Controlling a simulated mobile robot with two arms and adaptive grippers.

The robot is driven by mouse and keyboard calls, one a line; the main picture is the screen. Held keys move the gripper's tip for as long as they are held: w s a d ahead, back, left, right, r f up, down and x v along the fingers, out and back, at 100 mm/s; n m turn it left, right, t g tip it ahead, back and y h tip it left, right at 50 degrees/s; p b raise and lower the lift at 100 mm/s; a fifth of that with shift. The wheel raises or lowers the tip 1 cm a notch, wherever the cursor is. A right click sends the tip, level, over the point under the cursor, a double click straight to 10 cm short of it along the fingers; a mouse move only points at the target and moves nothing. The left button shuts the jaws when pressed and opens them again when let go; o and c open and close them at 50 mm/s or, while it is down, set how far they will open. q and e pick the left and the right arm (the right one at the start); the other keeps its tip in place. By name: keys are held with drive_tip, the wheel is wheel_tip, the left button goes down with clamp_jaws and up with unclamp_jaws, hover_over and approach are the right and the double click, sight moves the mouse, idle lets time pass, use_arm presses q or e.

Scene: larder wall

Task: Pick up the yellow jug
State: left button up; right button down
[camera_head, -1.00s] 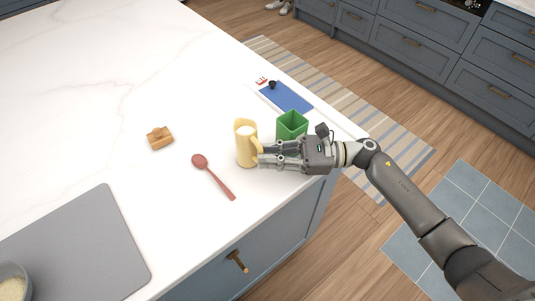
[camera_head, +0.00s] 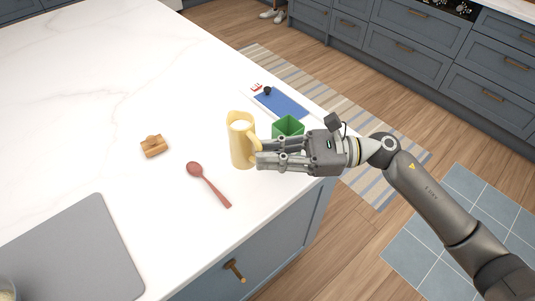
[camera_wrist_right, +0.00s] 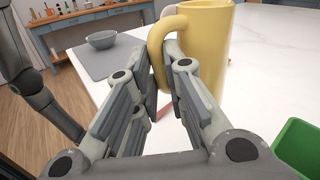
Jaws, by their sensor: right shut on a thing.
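The yellow jug (camera_head: 240,146) is upright near the counter's right edge, with something white inside. It looks raised a little above the white counter, though its underside is hidden. My right gripper (camera_head: 259,158) comes from the right and is shut on the jug's handle. In the right wrist view, the fingers (camera_wrist_right: 165,85) close around the handle, and the jug's body (camera_wrist_right: 205,50) stands just beyond them. My left gripper is not in view.
A green open box (camera_head: 288,125) stands close behind my right gripper. A red spoon (camera_head: 209,184) and a small wooden-looking item (camera_head: 153,147) lie left of the jug. A blue board (camera_head: 281,103) lies farther back. A grey mat (camera_head: 85,250) is front left. The counter's middle is clear.

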drive_tip(key=s+d+r+b, duration=0.1)
drive_tip(key=s+r+b, duration=0.1)
drive_tip(key=s+r, duration=0.3)
drive_tip(key=s, duration=0.4)
drive_tip(key=shift+s+b, duration=0.3)
drive_tip(key=shift+d, duration=0.1)
idle(0.4)
